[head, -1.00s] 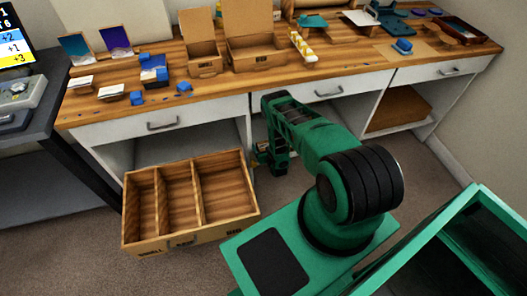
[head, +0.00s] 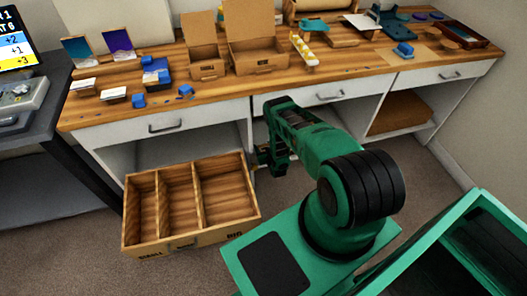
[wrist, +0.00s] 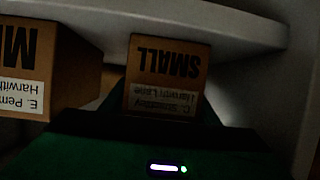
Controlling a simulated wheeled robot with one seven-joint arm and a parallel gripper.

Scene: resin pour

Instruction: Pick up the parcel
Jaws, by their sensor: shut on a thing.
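In the wrist view a small brown cardboard parcel (wrist: 166,68) is directly in front of my gripper (wrist: 165,105). It bears the word SMALL and a white address label, both upside down in this view. My gripper is shut on this parcel; its fingertips are hard to make out in the dark. A second, larger brown parcel (wrist: 45,70) with a white label stands close to its left, its lettering cut off by the frame. In the head view my gripper (head: 268,160) is low at the bench front, mostly hidden by my arm, and the parcels cannot be seen there.
A pale shelf or bench edge (wrist: 220,22) runs just above the parcels, with a pale wall at right. In the head view, a wooden three-compartment box (head: 190,205) stands empty left of my arm. The cluttered workbench (head: 220,88) lies behind, above open bays.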

